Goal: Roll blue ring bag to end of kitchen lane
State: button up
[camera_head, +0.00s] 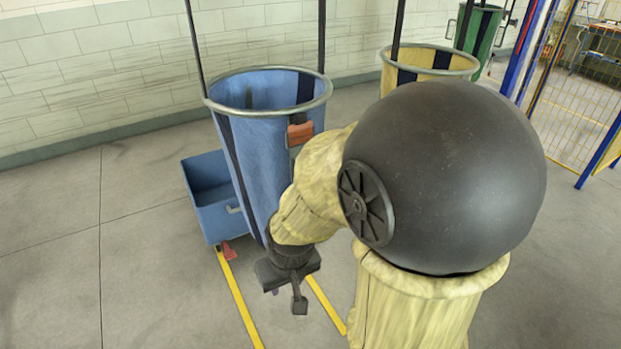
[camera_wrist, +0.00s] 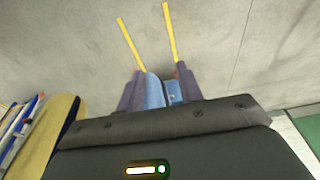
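The blue ring bag (camera_head: 240,140) hangs upright by dark straps in the head view, with a grey metal ring around its open top. An orange-brown tab (camera_head: 300,132) sits on its near right side. My forearm hides its lower right part. My gripper (camera_head: 287,292) is low, in front of the bag's lower end, pointing down. In the wrist view my gripper (camera_wrist: 160,82) has its two dark fingers apart. Blue surfaces (camera_wrist: 154,92) show between them; I cannot tell whether they touch. Two yellow lane lines (camera_head: 238,300) run along the floor from near the bag.
A blue bin (camera_head: 203,208) stands on the floor behind and left of the bag, with a red piece (camera_head: 228,251) at its foot. A yellow bag (camera_head: 435,58) and a green bag (camera_head: 480,28) hang further right. A yellow mesh fence (camera_head: 575,110) stands at right. The left floor is clear.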

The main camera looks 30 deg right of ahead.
jog(key=shift+o, duration=0.5)
jog(key=w+d+f+m+t+h+b, duration=0.2)
jog(key=w+d+f+t+b, duration=0.2)
jog(key=w+d+t+b, duration=0.5)
jog(key=w+d+r+t+b, duration=0.2)
jog(key=d+t+b, duration=0.4)
jog(key=b, duration=0.7)
jog(key=shift+w+d+r+h, duration=0.2)
jog(key=shift+r+h, duration=0.2)
jog(key=shift+r, duration=0.4)
jog(key=shift+w+r, duration=0.1)
jog(key=shift+w, duration=0.1)
